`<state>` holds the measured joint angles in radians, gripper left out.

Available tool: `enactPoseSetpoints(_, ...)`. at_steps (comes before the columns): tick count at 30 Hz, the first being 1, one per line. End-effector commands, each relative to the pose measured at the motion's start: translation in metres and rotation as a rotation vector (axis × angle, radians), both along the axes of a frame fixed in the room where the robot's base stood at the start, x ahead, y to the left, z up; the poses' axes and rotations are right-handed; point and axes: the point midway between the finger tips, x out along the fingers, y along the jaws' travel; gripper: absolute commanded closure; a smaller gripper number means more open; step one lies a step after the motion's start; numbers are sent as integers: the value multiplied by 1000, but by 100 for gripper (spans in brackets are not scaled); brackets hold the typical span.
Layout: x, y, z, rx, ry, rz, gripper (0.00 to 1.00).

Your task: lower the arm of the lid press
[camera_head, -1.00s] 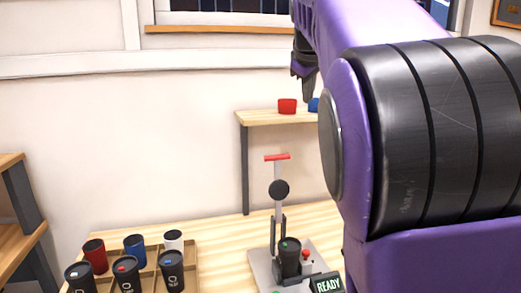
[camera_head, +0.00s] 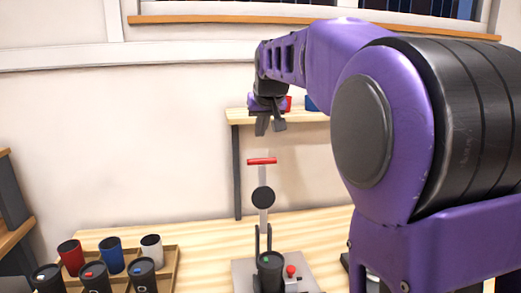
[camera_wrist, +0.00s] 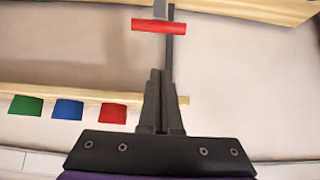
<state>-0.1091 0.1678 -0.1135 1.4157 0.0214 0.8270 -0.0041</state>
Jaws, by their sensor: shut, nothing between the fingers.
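The lid press (camera_head: 242,272) stands on the wooden table in the head view. Its arm (camera_head: 263,178) is raised upright, with a red crossbar handle (camera_head: 262,161) on top and a black disc (camera_head: 263,197) below. A dark cup (camera_head: 270,275) with a green dot on its lid stands on the press base. My gripper (camera_head: 268,130) is shut and empty, pointing down above the handle and apart from it in the picture. In the wrist view, the red handle (camera_wrist: 165,26) lies beyond my shut fingertips (camera_wrist: 161,73).
A tray (camera_head: 174,270) with several cups stands at the left on the table. A wall shelf (camera_head: 237,115) behind the press carries coloured blocks, red (camera_wrist: 112,113), blue (camera_wrist: 67,109) and green (camera_wrist: 25,105) in the wrist view. A red button (camera_head: 291,271) sits beside the cup.

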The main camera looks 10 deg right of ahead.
Motion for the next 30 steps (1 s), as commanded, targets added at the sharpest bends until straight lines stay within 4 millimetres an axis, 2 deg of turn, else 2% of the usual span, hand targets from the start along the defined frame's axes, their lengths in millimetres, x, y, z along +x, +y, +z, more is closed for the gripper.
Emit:
enactPoseSetpoints(5,12,0,-16,1,4,-1,100)
enactPoseSetpoints(18,69,0,-79,0,3,-1,100)
enactPoseSetpoints(24,40,1,-76,1,-1,0,100)
enactPoseSetpoints(30,28,0,-76,1,0,-1,100)
